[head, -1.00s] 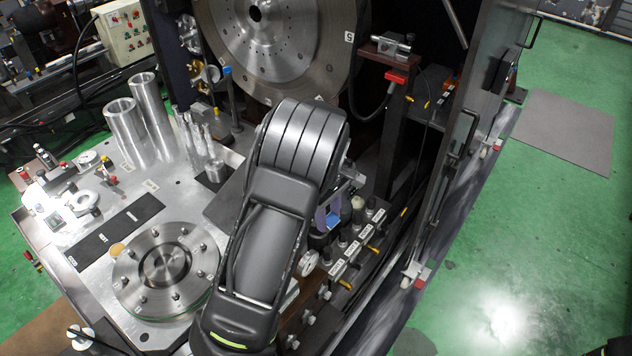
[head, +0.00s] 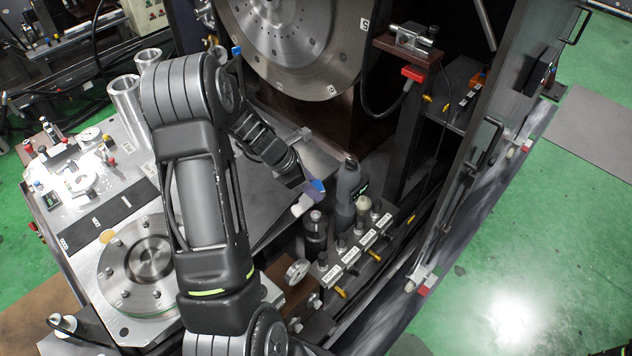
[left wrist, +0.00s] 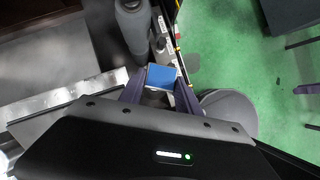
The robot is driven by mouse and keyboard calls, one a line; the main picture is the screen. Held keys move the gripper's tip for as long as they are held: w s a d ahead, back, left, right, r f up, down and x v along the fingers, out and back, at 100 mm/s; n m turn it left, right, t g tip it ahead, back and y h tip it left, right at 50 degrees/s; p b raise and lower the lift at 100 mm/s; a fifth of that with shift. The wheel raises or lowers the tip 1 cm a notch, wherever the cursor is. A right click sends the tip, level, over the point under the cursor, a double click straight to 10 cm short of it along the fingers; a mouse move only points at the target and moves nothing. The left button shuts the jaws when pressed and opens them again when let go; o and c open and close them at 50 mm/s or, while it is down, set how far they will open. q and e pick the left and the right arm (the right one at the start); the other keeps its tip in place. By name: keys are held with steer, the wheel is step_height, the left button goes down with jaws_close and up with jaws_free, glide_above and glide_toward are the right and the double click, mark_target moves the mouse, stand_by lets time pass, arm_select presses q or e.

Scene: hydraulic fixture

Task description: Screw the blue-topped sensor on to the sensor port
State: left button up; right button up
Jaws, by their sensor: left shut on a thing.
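The blue-topped sensor (head: 318,184) is held in my left gripper (head: 303,200), which is shut on it. In the left wrist view its square blue top (left wrist: 161,77) sits between the two purple fingers (left wrist: 160,88), and the part below is mostly hidden. In the head view the gripper is above and behind a row of labelled ports (head: 352,257), apart from them as far as I can tell. I cannot tell which is the sensor port. My right gripper is not in view.
A dark bottle-shaped thing (head: 347,190) stands close to the right of the gripper. A gauge (head: 297,271) is in front. A flanged disc (head: 147,262) lies left of my arm.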

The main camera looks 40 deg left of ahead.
arm_select(q)
steer(key=shift+w, duration=0.1)
steer(key=shift+a+r, duration=0.1)
steer(key=shift+r, duration=0.1)
steer(key=f+b, duration=0.4)
steer(key=f, duration=0.1)
steer(key=shift+s, duration=0.2)
steer(key=shift+r+n, duration=0.15)
steer(key=shift+n, duration=0.15)
steer(key=n, duration=0.1)
steer(key=n+y, duration=0.1)
steer(key=n, duration=0.1)
steer(key=shift+s+d+t+y, duration=0.1)
steer(key=shift+d+t+y, duration=0.15)
steer(key=shift+t+y, duration=0.05)
steer(key=shift+a, duration=0.1)
steer(key=shift+f+b, duration=1.25)
steer(key=shift+f, duration=0.15)
